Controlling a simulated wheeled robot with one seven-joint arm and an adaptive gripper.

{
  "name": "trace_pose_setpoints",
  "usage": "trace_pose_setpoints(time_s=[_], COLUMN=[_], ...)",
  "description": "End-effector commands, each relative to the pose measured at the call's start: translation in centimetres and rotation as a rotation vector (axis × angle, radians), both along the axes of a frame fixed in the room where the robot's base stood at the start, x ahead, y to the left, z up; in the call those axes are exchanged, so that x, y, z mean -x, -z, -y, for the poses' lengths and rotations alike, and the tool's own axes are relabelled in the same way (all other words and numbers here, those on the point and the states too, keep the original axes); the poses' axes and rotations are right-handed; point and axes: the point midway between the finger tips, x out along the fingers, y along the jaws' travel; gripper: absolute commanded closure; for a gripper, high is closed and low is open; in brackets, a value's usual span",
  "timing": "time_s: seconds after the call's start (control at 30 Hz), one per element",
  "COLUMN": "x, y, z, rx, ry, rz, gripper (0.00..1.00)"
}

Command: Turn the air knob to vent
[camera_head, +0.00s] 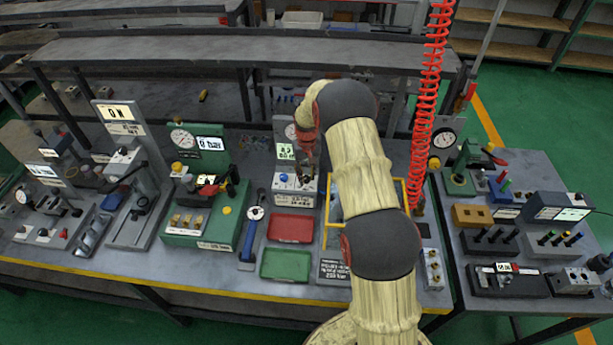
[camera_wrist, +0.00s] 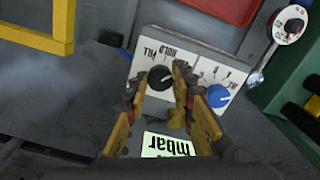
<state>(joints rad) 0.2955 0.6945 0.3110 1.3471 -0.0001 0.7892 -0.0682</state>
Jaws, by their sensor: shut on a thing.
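A small pale control block (camera_head: 296,188) stands at the middle of the bench and carries a black knob (camera_wrist: 160,77) and a blue knob (camera_wrist: 217,96). Printed labels surround the black knob; one seems to read HOLD, seen upside down. My gripper (camera_wrist: 160,88) has its yellow fingers on both sides of the black knob and is shut on it. In the head view my gripper (camera_head: 305,172) reaches down over the right side of the block and hides the black knob. The direction in which the black knob points is not clear. The blue knob is free of the fingers.
A lit mbar display (camera_wrist: 168,145) is close to my fingers in the wrist view. A red tray (camera_head: 291,229) and a green tray (camera_head: 286,264) lie in front of the block. A yellow frame (camera_wrist: 40,35) stands beside it. A green valve rig (camera_head: 205,215) is to the left.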

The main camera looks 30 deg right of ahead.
Motion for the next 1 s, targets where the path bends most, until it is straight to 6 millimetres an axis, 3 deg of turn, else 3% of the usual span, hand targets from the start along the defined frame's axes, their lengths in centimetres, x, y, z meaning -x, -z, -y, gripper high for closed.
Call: trace_pose_setpoints(time_s=[0.6, 0.63, 1.0], x=[-0.02, -0.02, -0.01], y=[-0.04, -0.03, -0.02], z=[0.00, 0.00, -0.01], rx=[0.000, 0.000, 0.000], ry=[0.046, 0.046, 0.045], rz=[0.001, 0.001, 0.000], gripper=[1.00, 0.74, 0.57])
